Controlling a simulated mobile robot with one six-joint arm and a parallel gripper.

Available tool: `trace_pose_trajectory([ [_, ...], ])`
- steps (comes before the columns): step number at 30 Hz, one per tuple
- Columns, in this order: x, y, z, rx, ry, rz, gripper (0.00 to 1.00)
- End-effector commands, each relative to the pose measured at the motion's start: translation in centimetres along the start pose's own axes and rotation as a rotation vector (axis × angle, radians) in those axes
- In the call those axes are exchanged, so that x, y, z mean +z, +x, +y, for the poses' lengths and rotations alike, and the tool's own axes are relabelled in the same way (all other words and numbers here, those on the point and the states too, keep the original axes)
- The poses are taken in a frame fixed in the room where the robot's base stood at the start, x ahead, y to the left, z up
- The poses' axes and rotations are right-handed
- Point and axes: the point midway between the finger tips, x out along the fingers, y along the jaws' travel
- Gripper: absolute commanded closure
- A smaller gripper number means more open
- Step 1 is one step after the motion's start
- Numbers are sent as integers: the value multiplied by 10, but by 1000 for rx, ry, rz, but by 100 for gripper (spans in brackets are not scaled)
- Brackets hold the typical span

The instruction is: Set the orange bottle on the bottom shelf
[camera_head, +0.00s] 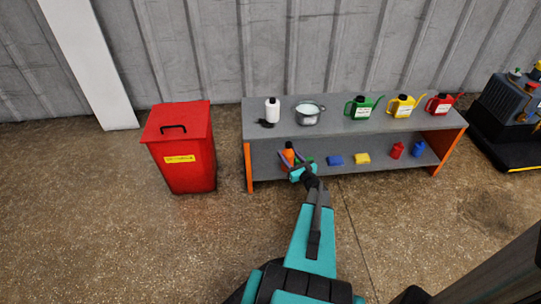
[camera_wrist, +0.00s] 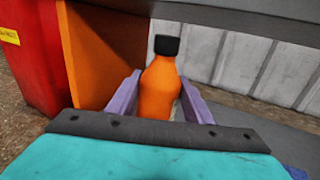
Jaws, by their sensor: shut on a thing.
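The orange bottle (camera_wrist: 160,88) has a black cap and stands upright between the purple fingers of my gripper (camera_wrist: 160,100) in the wrist view. In the head view my gripper (camera_head: 290,162) is at the left end of the shelf unit, shut on the orange bottle (camera_head: 289,153), which is partly hidden. The bottom shelf (camera_head: 320,161) is grey and lies under the top shelf (camera_head: 340,122). The bottle is below the level of the top shelf. I cannot tell whether its base touches the bottom shelf.
An orange side panel (camera_wrist: 85,55) is close left of the bottle. A blue sponge (camera_head: 335,160), a yellow sponge (camera_head: 362,158), a red bottle (camera_head: 397,151) and a blue bottle (camera_head: 418,149) are farther right on the bottom shelf. A red bin (camera_head: 182,150) stands left of the unit.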

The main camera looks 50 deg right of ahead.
Motion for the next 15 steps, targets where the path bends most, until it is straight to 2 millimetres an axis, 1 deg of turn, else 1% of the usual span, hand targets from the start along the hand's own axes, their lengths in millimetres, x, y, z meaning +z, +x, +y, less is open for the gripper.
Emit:
trace_pose_trajectory([
  [1,-2,8,5,3,0,-3,89],
  [15,-9,74,46,3,1,-4,89],
])
